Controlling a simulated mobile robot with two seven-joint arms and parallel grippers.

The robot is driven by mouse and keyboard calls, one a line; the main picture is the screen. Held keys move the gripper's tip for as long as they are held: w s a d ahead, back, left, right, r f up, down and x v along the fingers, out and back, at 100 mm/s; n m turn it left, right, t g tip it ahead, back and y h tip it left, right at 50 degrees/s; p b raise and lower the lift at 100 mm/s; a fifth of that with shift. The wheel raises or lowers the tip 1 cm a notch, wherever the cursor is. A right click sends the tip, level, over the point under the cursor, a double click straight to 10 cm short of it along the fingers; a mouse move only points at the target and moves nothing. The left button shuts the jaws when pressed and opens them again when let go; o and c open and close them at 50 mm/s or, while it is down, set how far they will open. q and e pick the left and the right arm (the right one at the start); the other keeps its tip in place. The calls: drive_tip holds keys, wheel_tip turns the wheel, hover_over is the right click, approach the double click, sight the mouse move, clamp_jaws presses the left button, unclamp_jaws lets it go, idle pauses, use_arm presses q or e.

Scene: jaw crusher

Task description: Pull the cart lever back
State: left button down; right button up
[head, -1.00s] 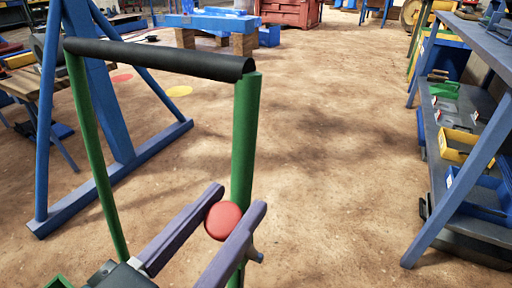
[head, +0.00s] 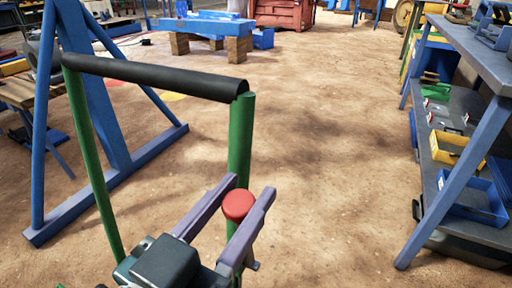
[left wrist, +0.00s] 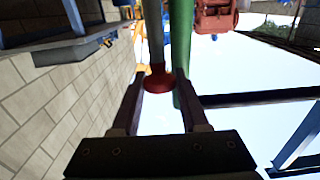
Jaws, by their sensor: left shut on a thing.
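The cart lever shows as a round red knob (head: 238,204) in the head view, close beside the cart's right green post (head: 241,140). My left gripper (head: 248,187) is shut on the knob, with one purple-grey finger on each side. In the left wrist view the red knob (left wrist: 158,83) sits between the two fingers, with a grey rod (left wrist: 155,35) running from it beside the green post (left wrist: 181,50). The rod's far end is out of sight. The cart's black push handle (head: 155,76) spans the green posts above. My right gripper is not in view.
A blue steel frame (head: 100,100) stands on the left, near the cart handle. A blue shelf (head: 465,140) with bins stands along the right. A blue bench piece on wooden blocks (head: 205,26) is at the back. The dirt floor (head: 330,150) between is clear.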

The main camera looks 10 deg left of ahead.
use_arm(q)
drive_tip(key=shift+r, duration=0.1)
drive_tip(key=shift+c, duration=2.1)
unclamp_jaws()
drive_tip(key=p+v, duration=0.1)
drive_tip(key=v, duration=0.9)
drive_tip(key=shift+p, duration=0.4)
drive_tip(key=shift+c, duration=0.2)
